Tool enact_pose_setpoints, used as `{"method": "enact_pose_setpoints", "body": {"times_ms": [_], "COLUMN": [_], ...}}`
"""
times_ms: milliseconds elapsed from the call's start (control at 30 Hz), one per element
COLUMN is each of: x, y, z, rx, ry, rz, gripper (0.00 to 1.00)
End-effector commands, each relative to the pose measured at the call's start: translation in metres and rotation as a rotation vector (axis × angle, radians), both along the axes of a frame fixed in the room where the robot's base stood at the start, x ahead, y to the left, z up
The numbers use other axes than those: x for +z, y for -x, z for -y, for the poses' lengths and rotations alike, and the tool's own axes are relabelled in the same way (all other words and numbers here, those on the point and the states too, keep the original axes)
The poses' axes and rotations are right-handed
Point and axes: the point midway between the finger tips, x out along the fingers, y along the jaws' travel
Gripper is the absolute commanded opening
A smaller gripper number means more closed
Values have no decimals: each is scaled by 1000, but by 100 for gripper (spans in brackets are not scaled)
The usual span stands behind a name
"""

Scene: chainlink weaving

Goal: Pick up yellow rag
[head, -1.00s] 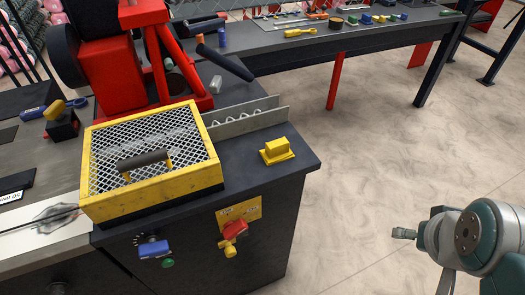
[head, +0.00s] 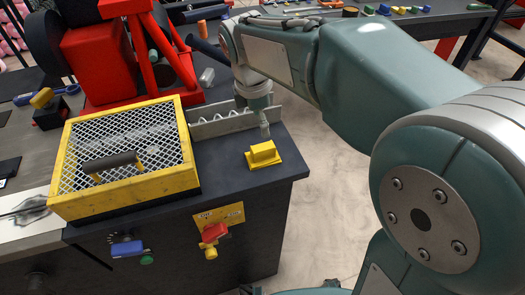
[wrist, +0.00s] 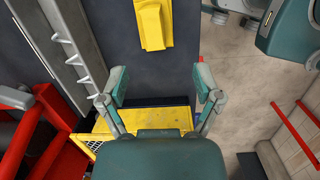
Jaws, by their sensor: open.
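No cloth-like rag shows clearly. The one loose yellow item on the bench corner is a block-like yellow piece on a flat yellow base (head: 263,154); it also shows at the top of the wrist view (wrist: 152,25). My gripper (wrist: 162,88) is open, with its two fingers spread and nothing between them. In the wrist view the yellow item lies beyond the fingertips, apart from them. In the head view my gripper (head: 264,130) hangs just behind the yellow item, and most of it is hidden by my arm.
A yellow mesh cage with a handle (head: 125,160) stands left of the item. A metal rail with a coil (head: 205,125) runs along behind it. A red machine (head: 100,65) stands at the back left. The dark bench top (head: 225,180) is clear around the item.

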Motion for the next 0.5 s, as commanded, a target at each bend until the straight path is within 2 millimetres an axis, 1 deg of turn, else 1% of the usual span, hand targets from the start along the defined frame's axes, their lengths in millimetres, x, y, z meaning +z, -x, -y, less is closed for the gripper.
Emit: {"method": "enact_pose_setpoints", "body": {"times_ms": [33, 100, 167, 233, 400, 500], "x": [-3, -5, -8, -15, -43, -55], "y": [-4, -7, -8, -9, -10, -11], "z": [-6, -9, -10, -9, -3, -2], "rx": [42, 81, 99, 105, 103, 102], "ry": [9, 19, 23, 25, 23, 22], "rz": [-13, -26, -33, -35, -37, -34], "gripper": [83, 83, 83, 83, 83, 83]}}
